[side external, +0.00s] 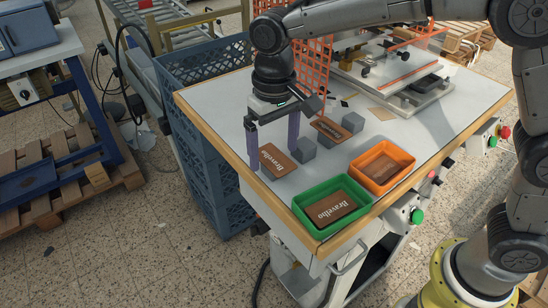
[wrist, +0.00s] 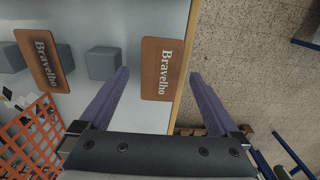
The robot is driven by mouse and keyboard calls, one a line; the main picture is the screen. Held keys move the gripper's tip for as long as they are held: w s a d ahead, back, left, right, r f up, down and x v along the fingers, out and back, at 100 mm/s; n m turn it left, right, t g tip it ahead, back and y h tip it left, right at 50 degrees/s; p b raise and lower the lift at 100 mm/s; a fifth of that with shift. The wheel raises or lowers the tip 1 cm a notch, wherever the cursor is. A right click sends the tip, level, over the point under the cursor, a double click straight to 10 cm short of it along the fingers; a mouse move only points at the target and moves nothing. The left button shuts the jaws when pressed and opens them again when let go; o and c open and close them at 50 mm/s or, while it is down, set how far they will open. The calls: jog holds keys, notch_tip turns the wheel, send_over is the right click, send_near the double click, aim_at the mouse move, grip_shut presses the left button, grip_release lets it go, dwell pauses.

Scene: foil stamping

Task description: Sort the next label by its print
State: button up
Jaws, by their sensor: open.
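A brown label with white "Bravelho" print (side external: 271,168) lies flat on the table near its wooden edge; the wrist view shows the print clean and whole (wrist: 150,68). My gripper (side external: 274,160) is open, its two purple fingers pointing down on either side of this label; the wrist view shows the open fingers too (wrist: 160,73). I cannot tell whether they touch it. A second "Bravelho" label (side external: 322,126) lies farther back, also in the wrist view (wrist: 31,55). The green tray (side external: 301,217) holds a "Bravelho" label (side external: 331,209). The orange tray (side external: 404,156) has a brown piece inside, its print unreadable.
Grey blocks stand beside the labels, one near (side external: 304,151) and one farther back (side external: 352,122). An orange mesh guard (side external: 311,72) and a stamping press (side external: 392,62) stand at the back. A blue crate (side external: 203,130) stands left of the table.

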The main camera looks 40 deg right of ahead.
jog(key=c, duration=1.4)
jog(key=shift+r, duration=0.15)
